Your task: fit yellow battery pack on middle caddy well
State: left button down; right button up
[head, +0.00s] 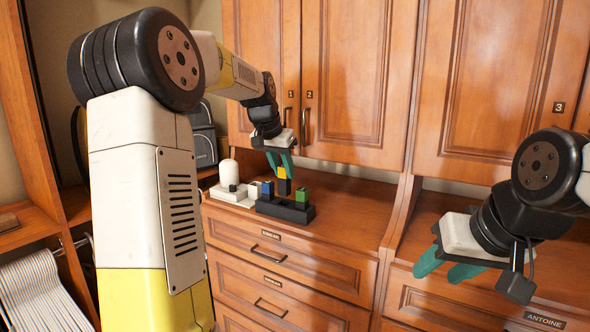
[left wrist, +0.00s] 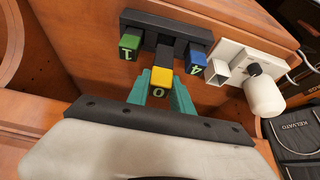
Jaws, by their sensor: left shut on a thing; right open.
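The yellow battery pack (head: 283,186) is held over the middle of the black caddy (head: 297,213), between the blue pack (head: 268,188) and the green pack (head: 302,196). My left gripper (head: 282,168) is shut on it from above. In the left wrist view the yellow pack (left wrist: 161,77) shows a "0" between the teal fingers (left wrist: 160,98), and the green (left wrist: 129,46) and blue (left wrist: 196,62) packs sit in the caddy's outer wells. I cannot tell whether the yellow pack's lower end is inside the middle well. My right gripper (head: 446,268) is open and empty, far right.
A white stand with a rounded white item (head: 229,173) is just left of the caddy on the wooden counter (head: 345,207). Cabinet doors (head: 345,80) rise behind. The counter right of the caddy is clear. A grey bag (head: 203,135) is at the back left.

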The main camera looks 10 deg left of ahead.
aim_at(282, 182)
pick_arm(q)
jog(key=shift+f, duration=0.25)
jog(key=shift+f, duration=0.7)
jog(key=shift+f, duration=0.3)
jog(key=shift+f, duration=0.65)
jog(key=shift+f, duration=0.25)
dwell(0.4)
jog(key=shift+f, duration=0.45)
jog(key=shift+f, duration=0.2)
jog(key=c, duration=1.1)
grip_release()
